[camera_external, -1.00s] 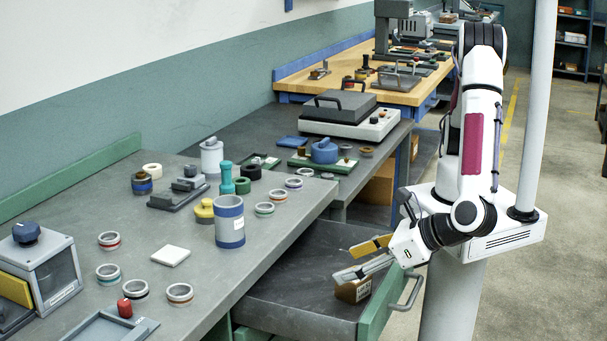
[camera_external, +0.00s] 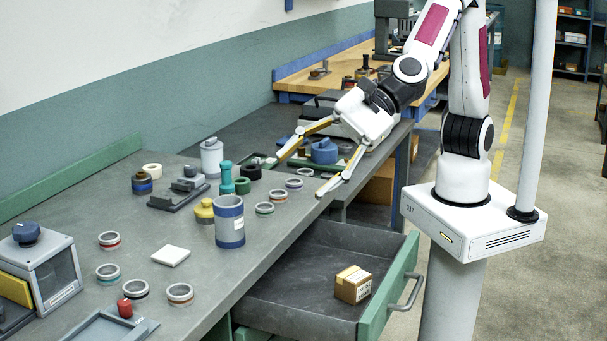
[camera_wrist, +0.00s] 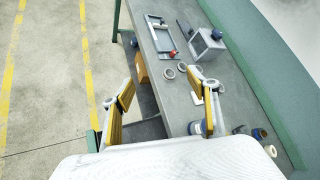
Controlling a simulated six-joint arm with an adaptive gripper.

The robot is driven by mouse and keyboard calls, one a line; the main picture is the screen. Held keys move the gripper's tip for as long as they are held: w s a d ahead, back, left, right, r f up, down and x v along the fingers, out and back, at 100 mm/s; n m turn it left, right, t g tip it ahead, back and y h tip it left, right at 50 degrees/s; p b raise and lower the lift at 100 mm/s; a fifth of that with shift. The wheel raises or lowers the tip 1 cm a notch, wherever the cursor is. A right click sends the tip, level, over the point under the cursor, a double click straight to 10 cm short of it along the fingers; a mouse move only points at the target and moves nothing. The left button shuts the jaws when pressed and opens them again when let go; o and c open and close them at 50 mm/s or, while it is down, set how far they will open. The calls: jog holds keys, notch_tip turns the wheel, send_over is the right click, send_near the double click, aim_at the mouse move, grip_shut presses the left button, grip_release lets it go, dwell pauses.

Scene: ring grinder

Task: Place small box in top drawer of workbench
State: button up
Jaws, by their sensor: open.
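The small brown cardboard box (camera_external: 353,285) lies in the open top drawer (camera_external: 290,290) of the grey workbench (camera_external: 150,215), near the drawer's green front. It has a yellowish tape strip and a white label. My gripper (camera_external: 299,175) is wide open and empty, raised above the bench's right part and well apart from the box. In the wrist view my gripper's two fingers (camera_wrist: 160,120) are spread, with the bench beyond them. The small box cannot be made out in the wrist view.
A blue-grey cylinder (camera_external: 229,222), a teal piece (camera_external: 226,178), a yellow piece (camera_external: 204,210) and several rings stand on the bench near my gripper. The drawer handle (camera_external: 407,291) juts out at the right.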

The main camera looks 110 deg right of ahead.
jog(key=s+d+r+n+g+y, duration=0.1)
jog(key=s+d+r+n, duration=0.25)
jog(key=s+n, duration=0.3)
jog(key=s+d+r+n+g+y, duration=0.1)
jog(key=s+d+r+n+y, duration=0.1)
jog(key=s+d+n, duration=0.45)
jog(key=s+d+f+n+g+h, duration=0.2)
jog(key=s+d+n, duration=0.4)
jog(key=s, duration=0.3)
jog(key=s+d+f+n+g+h, duration=0.2)
jog(key=s+d+f+n+h, duration=0.1)
jog(key=s+d+f+n, duration=0.2)
jog(key=s+d+n, duration=0.2)
jog(key=s+d, duration=0.1)
jog(key=s, duration=0.1)
jog(key=shift+s+d, duration=0.3)
jog(key=shift+d, duration=0.05)
